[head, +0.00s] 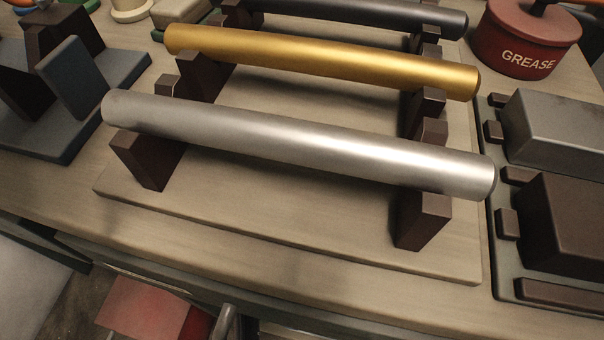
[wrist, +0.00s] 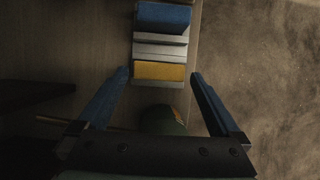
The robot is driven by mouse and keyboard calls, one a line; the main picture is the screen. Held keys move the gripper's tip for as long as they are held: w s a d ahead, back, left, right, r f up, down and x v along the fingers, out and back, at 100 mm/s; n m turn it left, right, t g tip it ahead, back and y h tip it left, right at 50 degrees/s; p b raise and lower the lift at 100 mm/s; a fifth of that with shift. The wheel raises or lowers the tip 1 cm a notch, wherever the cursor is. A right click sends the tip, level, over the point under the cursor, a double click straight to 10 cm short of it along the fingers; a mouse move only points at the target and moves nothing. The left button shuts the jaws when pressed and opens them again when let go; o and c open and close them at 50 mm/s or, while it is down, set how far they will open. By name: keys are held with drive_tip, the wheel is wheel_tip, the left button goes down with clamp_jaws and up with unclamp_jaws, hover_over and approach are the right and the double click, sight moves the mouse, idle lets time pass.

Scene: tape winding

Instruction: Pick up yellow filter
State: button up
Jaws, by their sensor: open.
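A yellow block (wrist: 159,71), which looks like the yellow filter, shows in the wrist view near the upper middle. My gripper (wrist: 160,76) is open and empty, with one blue finger to the left of the yellow block and one to the right. Gaps show between the block and both fingers, and I cannot tell how far below the fingertips it lies. The head view shows neither my gripper nor the yellow block.
In the wrist view, a blue block (wrist: 163,16) and pale grey pieces (wrist: 160,49) line up beyond the yellow one. A dark green round thing (wrist: 162,119) is nearer. The head view shows silver (head: 300,143) and gold (head: 320,61) rollers on dark supports and a red grease pot (head: 527,40).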

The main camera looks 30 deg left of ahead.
drive_tip(key=b+x, duration=0.2)
drive_tip(key=x, duration=0.2)
drive_tip(key=shift+r, duration=0.1)
drive_tip(key=c, duration=1.1)
